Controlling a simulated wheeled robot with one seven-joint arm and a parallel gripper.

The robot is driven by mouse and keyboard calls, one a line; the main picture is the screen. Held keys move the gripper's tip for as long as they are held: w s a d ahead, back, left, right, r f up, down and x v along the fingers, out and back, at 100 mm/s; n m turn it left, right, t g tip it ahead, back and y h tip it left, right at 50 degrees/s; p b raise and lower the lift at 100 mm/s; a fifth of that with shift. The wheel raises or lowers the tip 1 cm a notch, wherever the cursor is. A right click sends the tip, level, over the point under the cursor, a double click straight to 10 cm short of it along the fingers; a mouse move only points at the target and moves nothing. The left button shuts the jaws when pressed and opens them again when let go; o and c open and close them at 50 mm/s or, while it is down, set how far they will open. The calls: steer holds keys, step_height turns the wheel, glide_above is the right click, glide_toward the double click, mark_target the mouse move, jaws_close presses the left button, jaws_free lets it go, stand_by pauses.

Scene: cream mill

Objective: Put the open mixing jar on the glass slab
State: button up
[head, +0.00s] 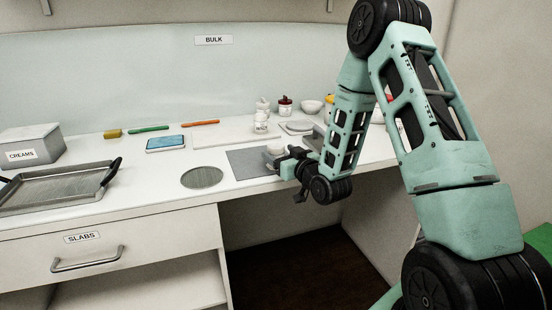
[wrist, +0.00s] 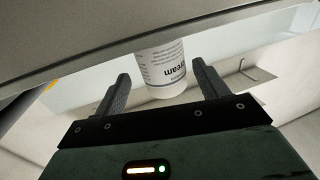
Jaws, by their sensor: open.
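A white jar (head: 274,149) stands at the back right of a flat grey square sheet (head: 245,162) on the counter. In the wrist view, a white jar with a printed "cream" label (wrist: 166,70) shows upside down between the fingers. My gripper (head: 290,168) is open beside the jar; in the wrist view its fingertips (wrist: 160,76) are spread on both sides, with gaps. I cannot tell whether the jar is lidless. A pale flat board (head: 210,141) lies behind the grey sheet. I cannot tell which of these flat pieces is the glass slab.
A round grey disc (head: 202,177) lies left of the sheet. A metal tray (head: 60,190) and a CREAMS box (head: 32,145) are at left. A blue-screened device (head: 165,144) lies behind. Small jars (head: 262,122), a red-topped jar (head: 285,106) and a bowl (head: 311,107) stand at the back.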

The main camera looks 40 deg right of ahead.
mark_target(261, 160)
steer(key=w+p, duration=0.1)
steer(key=w, duration=0.3)
steer(key=shift+w+a+f, duration=0.15)
steer(key=c, duration=1.1)
